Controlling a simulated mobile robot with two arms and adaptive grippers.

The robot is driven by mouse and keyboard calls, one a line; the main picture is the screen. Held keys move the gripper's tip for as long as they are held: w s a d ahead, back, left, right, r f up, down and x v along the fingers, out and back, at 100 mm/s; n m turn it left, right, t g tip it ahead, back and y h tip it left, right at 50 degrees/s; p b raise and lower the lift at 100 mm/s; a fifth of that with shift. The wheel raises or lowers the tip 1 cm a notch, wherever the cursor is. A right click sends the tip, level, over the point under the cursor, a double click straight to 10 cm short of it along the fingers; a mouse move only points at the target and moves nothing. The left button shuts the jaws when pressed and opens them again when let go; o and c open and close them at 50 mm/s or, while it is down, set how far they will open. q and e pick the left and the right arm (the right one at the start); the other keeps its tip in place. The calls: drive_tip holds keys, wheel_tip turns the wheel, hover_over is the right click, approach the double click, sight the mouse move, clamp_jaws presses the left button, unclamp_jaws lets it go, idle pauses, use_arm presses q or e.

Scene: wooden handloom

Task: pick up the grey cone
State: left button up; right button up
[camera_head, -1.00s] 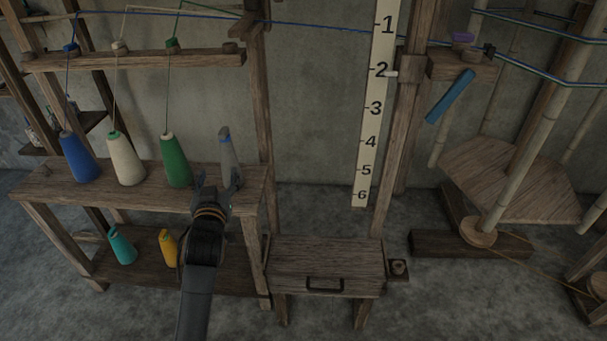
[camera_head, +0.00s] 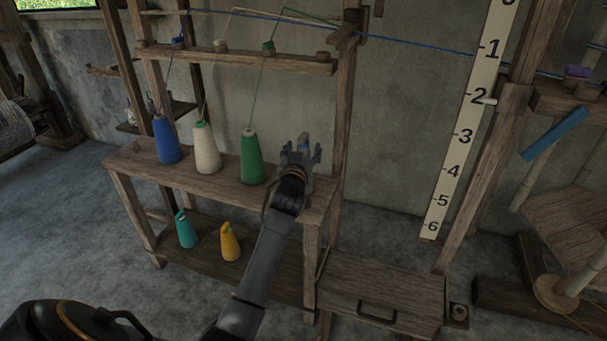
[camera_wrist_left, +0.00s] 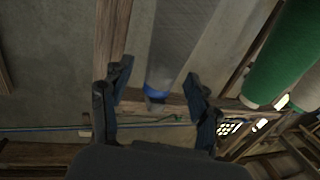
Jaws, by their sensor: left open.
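The grey cone is mostly hidden behind my left gripper (camera_head: 302,153) in the head view, at the right end of the upper shelf. In the left wrist view the grey cone (camera_wrist_left: 168,45) shows in the middle, its blue band (camera_wrist_left: 158,88) near its narrow end. The narrow end lies between the two open fingers of my left gripper (camera_wrist_left: 157,82). A gap shows on each side of it, so the fingers seem not to touch it. My right gripper is not in view.
Left of the gripper stand a green cone (camera_head: 251,160), a cream cone (camera_head: 207,150) and a blue cone (camera_head: 166,142) on the upper shelf (camera_head: 132,160). A wooden post (camera_head: 343,120) rises close to the right.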

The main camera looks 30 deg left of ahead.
use_arm(q)
drive_tip(key=shift+x, duration=0.85)
clamp_jaws()
drive_tip(key=shift+r, duration=0.15)
